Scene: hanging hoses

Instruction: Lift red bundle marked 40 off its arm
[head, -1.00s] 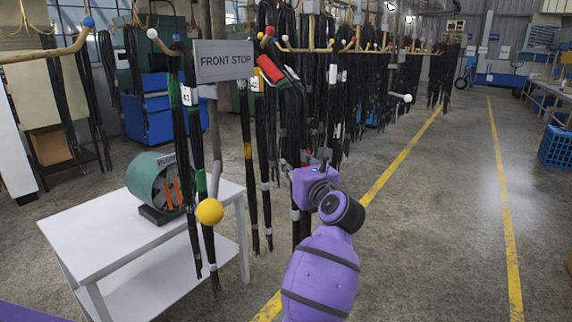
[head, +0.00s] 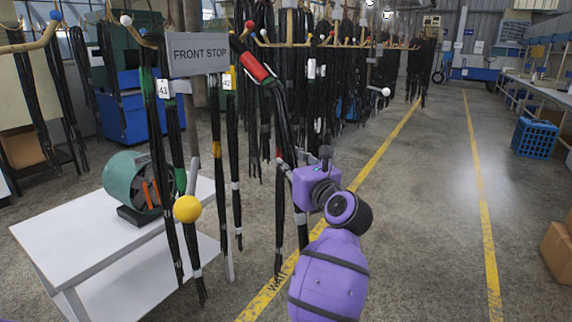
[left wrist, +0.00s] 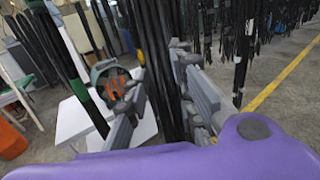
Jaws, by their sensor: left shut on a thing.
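A bundle of black hoses with a red band (head: 256,66) slants down to the right in the head view, from beside the sign to my left gripper (head: 298,160). No mark 40 is readable on it. Its top is near a wooden arm with a red tip (head: 249,24); I cannot tell whether it still rests on an arm. In the left wrist view, the grey fingers of my left gripper (left wrist: 168,100) are shut around the black hoses (left wrist: 160,60). My right gripper is not in view.
A FRONT STOP sign (head: 200,53) stands left of the bundle. Bundles marked 43 (head: 163,87) and 42 (head: 227,81) hang close by. A white table (head: 100,235) with a green machine (head: 128,182) is at left. The floor aisle at right is clear.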

